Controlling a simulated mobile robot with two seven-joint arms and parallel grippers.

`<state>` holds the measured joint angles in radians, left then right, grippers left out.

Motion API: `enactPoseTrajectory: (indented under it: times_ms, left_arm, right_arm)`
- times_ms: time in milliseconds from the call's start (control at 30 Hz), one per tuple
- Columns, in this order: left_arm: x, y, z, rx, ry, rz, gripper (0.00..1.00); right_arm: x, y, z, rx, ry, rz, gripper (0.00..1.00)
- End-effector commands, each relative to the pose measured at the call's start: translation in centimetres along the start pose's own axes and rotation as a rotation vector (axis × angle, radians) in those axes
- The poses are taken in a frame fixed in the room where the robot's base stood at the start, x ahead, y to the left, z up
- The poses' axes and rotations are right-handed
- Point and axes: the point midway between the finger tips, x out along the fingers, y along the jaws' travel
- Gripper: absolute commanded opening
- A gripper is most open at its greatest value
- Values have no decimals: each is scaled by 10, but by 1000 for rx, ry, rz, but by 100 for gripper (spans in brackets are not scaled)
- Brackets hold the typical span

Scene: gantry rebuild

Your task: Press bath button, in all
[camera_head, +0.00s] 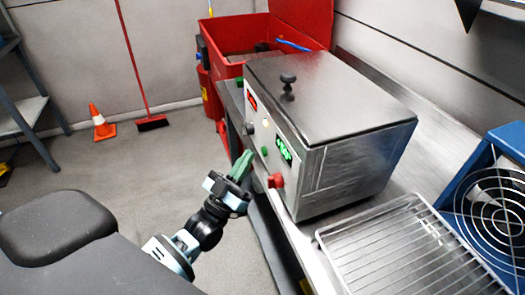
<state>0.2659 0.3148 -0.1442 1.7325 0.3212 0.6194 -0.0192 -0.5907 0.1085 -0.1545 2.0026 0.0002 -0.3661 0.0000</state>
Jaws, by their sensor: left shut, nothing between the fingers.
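The bath (330,95) is a stainless steel box with a black-knobbed lid, standing on the metal bench. Its front panel faces left and has a red display (252,101), a green display (284,150), a dark knob (250,129), a small pale button (265,122) and a small green button (264,151). A red tap (276,180) sticks out low on the panel. My left gripper (245,158) has its green fingers shut and empty, pointing up toward the panel just left of the green button. I cannot tell whether the tips touch the panel. My right gripper is not in view.
A wire rack (400,245) lies on the bench in front of the bath. A blue fan unit (490,190) stands at the right. A red parts washer (235,45) with its lid up stands behind. An orange cone (101,122) and a broom (151,122) are on the open floor.

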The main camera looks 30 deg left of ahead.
Motion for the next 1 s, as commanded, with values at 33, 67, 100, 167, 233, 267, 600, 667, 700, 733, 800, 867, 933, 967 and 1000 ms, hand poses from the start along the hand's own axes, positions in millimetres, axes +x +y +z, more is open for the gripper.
enactPoseTrajectory:
  times_ms: [33,67,100,167,233,267,600,667,700,733,800,867,933,967,1000]
  left_arm:
    - [-3,-3,-3,2,0,0,0]
    - [-4,-4,-4,2,0,0,0]
    - [-7,-6,-6,2,0,0,0]
    - [-10,-8,-9,2,1,0,0]
    - [-14,-11,-13,1,1,1,0]
    - [-16,-12,-14,1,1,1,0]
    - [-31,-23,-24,1,1,0,0]
    - [-31,-23,-24,0,1,0,0]
    - [-32,-23,-24,0,1,0,0]
    - [-31,-23,-24,0,1,0,0]
    - [-31,-23,-24,0,1,0,0]
    - [-31,-23,-24,0,1,0,0]
    - [-31,-23,-24,0,1,0,0]
    - [-31,-23,-24,0,1,0,0]
    - [-31,-23,-24,0,1,0,0]
  right_arm:
    - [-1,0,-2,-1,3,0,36]
    - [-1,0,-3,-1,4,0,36]
    - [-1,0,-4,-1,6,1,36]
    - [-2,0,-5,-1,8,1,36]
    - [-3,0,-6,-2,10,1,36]
    - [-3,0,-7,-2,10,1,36]
    - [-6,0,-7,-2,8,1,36]
    - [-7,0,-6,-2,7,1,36]
    - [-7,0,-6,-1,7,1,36]
    - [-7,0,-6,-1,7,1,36]
    - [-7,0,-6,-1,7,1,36]
    - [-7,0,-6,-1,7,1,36]
    - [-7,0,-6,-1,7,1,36]
    - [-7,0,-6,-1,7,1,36]
    - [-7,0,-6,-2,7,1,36]
